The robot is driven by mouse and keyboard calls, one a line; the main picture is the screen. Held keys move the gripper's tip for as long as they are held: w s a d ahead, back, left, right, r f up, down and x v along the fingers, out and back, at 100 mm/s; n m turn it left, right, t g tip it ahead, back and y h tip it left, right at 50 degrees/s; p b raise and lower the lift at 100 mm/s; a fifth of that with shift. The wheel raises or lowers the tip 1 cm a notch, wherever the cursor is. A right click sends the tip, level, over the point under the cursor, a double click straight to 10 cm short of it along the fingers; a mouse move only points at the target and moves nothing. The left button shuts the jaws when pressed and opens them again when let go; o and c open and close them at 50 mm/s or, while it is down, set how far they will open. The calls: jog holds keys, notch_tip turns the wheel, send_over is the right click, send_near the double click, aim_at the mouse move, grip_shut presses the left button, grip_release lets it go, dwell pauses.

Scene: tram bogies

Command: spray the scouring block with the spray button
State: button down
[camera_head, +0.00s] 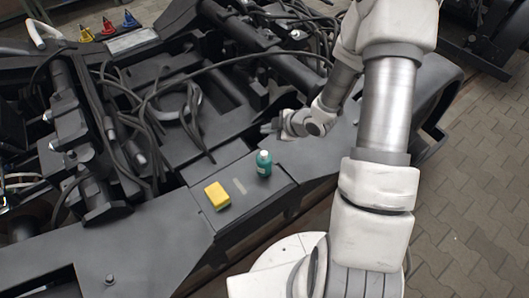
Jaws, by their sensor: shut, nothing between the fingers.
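A yellow scouring block (217,195) lies on a flat dark plate (239,187) of the bogie frame. To its right a teal bottle with a pale cap (264,162) stands upright on the same plate. The spray button is too small to make out for certain; the pale top of the bottle may be it. My gripper (268,128) is behind the bottle and slightly above it in the picture, its fingers pointing left. It is shut and empty, apart from the bottle and the block.
Dark cables and hoses (190,110) loop across the bogie behind the plate. Red, yellow and blue small cones (107,26) stand at the far left. My arm fills the right side. Paved floor (470,190) lies open at the right.

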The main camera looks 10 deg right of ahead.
jog(key=shift+f, duration=0.1)
notch_tip(320, 180, down, 9)
jog(key=b, duration=0.7)
jog(key=shift+b, duration=0.3)
dwell(1.5)
jog(key=shift+f+b, duration=0.25)
jog(key=shift+b, duration=0.1)
jog(key=shift+f+b, duration=0.5)
dwell(0.6)
jog(key=shift+r, duration=0.1)
jog(key=shift+r+p, duration=0.75)
jog(key=shift+r, duration=0.1)
jog(key=shift+r+p, duration=2)
jog(key=shift+r, duration=0.5)
